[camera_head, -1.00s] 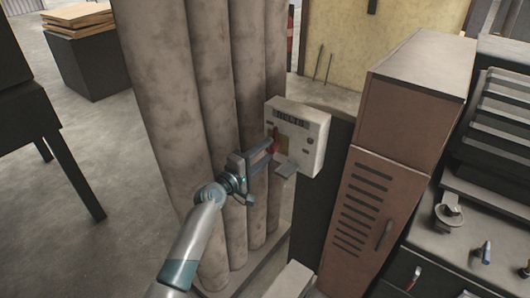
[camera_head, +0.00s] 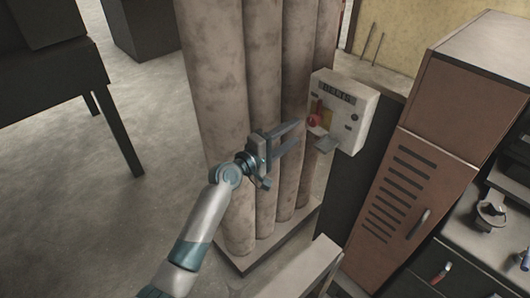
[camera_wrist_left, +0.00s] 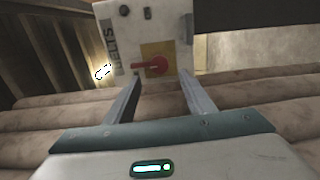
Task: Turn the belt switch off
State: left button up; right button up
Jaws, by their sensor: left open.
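The belt switch is a white control box (camera_head: 351,112) with a red handle (camera_head: 314,118) on a yellow plate, mounted at the edge of a dark panel. In the left wrist view the red handle (camera_wrist_left: 150,65) lies across the picture on its yellow plate, and the box carries the lettering "BELTS". My left gripper (camera_head: 302,138) is open and empty, to the left of and slightly below the handle. In the left wrist view its fingers (camera_wrist_left: 160,92) are spread with the handle ahead between them, apart from it. My right gripper is not in view.
Tall stained pipes (camera_head: 265,110) stand right behind my left gripper. A brown metal locker (camera_head: 410,190) is right of the box. A workbench with small tools (camera_head: 490,250) is at the far right. A dark table (camera_head: 50,90) stands at the left, with open floor between.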

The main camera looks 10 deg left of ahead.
pick_arm(q)
jog(key=b+v, duration=0.2)
jog(key=v, duration=0.8)
jog(key=shift+s, duration=0.15)
jog(key=shift+f, duration=0.1)
